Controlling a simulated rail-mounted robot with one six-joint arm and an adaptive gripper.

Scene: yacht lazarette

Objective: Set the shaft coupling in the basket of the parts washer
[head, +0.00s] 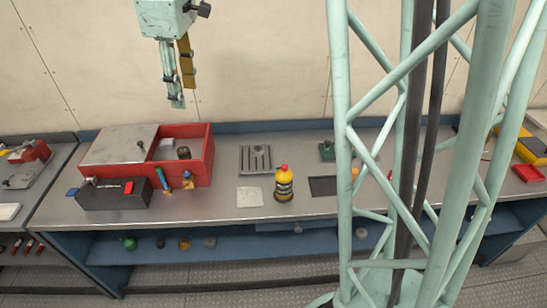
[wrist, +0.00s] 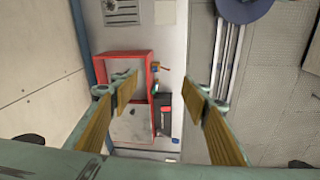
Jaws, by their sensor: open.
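A red open-topped tub (head: 200,163), which looks like the parts washer, stands on the left of the bench. A grey plate (head: 118,146) covers its left part. In its open right part are a pale box-shaped item (head: 165,148) and a dark, short cylinder (head: 183,153). The cylinder may be the shaft coupling, but I cannot tell for sure. No basket can be made out clearly. My gripper (head: 177,102) hangs above the tub, empty and apart from everything. In the wrist view its fingers (wrist: 160,82) are spread wide, with the tub (wrist: 124,53) far below.
A dark box (head: 115,196) and small bottles (head: 187,180) stand before the tub. A grey tray (head: 257,158), a white sheet (head: 249,196) and a yellow bottle (head: 284,184) are to the right. Several small round parts (head: 184,243) lie on the lower shelf.

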